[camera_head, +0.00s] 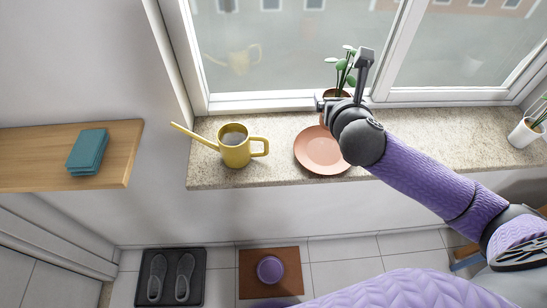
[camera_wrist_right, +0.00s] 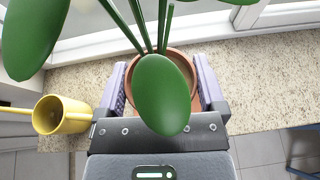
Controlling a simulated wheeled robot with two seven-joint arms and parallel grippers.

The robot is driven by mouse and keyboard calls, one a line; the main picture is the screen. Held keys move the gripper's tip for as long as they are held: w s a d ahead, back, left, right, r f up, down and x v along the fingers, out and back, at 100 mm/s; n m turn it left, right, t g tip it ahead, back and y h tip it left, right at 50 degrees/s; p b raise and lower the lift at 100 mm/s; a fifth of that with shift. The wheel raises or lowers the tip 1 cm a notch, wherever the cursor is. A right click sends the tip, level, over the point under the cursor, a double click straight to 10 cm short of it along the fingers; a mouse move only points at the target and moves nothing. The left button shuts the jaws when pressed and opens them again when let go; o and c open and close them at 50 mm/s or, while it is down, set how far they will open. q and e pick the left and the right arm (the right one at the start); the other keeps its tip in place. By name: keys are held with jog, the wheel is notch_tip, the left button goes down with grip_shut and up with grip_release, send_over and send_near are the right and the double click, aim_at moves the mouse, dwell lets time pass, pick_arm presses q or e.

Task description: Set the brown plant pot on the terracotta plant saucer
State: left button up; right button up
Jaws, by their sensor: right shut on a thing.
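The brown plant pot (camera_head: 337,93), with a green leafy plant in it, is at the window side of the sill, near the far edge of the saucer. My right gripper (camera_head: 343,87) is shut on the pot, with a finger on either side. In the right wrist view the pot's rim (camera_wrist_right: 183,58) shows between the fingers, with leaves covering part of it. The terracotta plant saucer (camera_head: 318,152) lies flat on the sill, partly behind my right wrist. The pot's base is hidden, so I cannot tell its height above the sill or saucer. My left gripper is not in view.
A yellow watering can (camera_head: 235,152) stands left of the saucer. The window frame (camera_head: 260,102) runs behind the sill (camera_head: 450,125). A white plant pot (camera_head: 524,133) stands at the far right. A wooden shelf (camera_head: 40,150) with teal cloths (camera_head: 88,150) is at left.

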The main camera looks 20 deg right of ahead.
notch_tip(320, 180, down, 10)
jog(key=b, duration=0.4)
jog(key=shift+w+d+f, duration=0.1)
jog(key=shift+d+f, duration=0.05)
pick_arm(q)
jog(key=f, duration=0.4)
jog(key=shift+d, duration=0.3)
pick_arm(e)
jog(key=o, duration=1.1)
jog(key=shift+s+r, duration=0.25)
jog(key=shift+r, duration=0.05)
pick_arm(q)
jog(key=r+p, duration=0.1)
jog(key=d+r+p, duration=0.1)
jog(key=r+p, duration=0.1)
pick_arm(e)
jog(key=v, duration=1.1)
jog(key=shift+s+r, duration=0.1)
jog(key=shift+s, duration=0.15)
